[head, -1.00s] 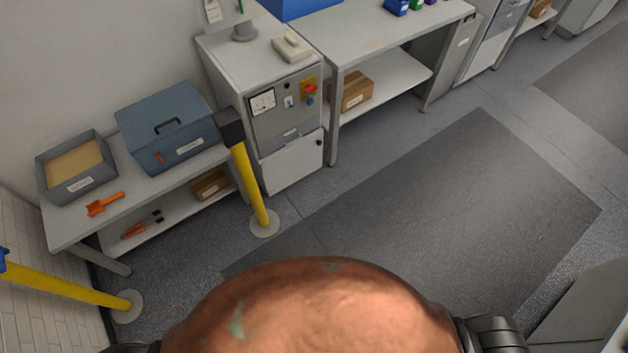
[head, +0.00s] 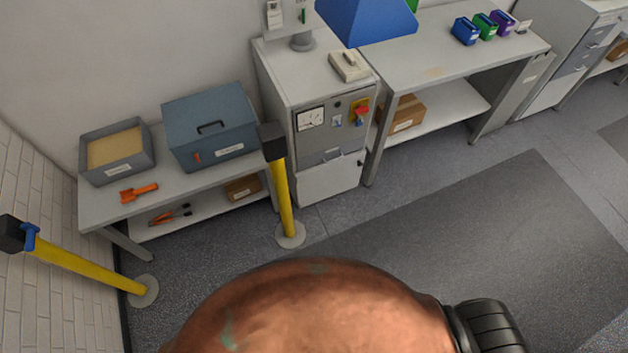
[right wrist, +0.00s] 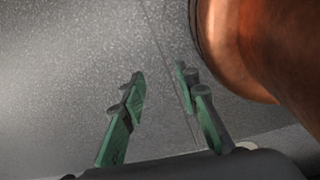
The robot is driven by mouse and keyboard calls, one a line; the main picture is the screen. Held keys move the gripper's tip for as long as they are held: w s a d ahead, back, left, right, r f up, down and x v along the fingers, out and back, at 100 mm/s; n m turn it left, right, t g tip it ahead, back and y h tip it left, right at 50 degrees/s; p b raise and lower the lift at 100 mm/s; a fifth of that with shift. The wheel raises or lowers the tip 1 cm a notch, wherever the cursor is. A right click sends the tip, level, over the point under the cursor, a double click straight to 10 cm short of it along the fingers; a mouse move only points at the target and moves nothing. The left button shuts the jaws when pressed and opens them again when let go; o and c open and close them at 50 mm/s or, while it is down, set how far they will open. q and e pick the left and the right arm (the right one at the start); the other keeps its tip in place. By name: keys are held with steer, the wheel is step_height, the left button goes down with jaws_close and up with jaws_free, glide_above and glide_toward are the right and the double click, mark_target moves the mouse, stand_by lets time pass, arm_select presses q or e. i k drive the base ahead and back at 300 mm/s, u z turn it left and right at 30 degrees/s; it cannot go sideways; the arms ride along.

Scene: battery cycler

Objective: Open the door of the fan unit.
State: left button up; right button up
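A light grey cabinet (head: 277,84) stands between two benches in the head view. Its front has a dial gauge, a red and yellow switch (head: 359,109) and a pale lower door panel (head: 330,181) that looks shut. No label names it as the fan unit, so I cannot be sure that it is. In the right wrist view my right gripper (right wrist: 160,76) has its green fingers apart with nothing between them, over grey floor. My left gripper is not in view.
A yellow post (head: 284,195) on a round base stands in front of the cabinet's left side. Another yellow post (head: 85,272) leans in at the far left. A left bench (head: 105,208) holds a blue-grey box (head: 211,126). A dark floor mat (head: 480,230) lies clear at the right.

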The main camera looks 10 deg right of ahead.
mark_target(319, 183)
steer(key=z, duration=0.2)
steer(key=i, duration=0.45)
steer(key=z, duration=0.4)
steer(key=k, duration=0.5)
steer(key=u, duration=0.65)
steer(key=i, duration=1.25)
steer(key=z, duration=0.35)
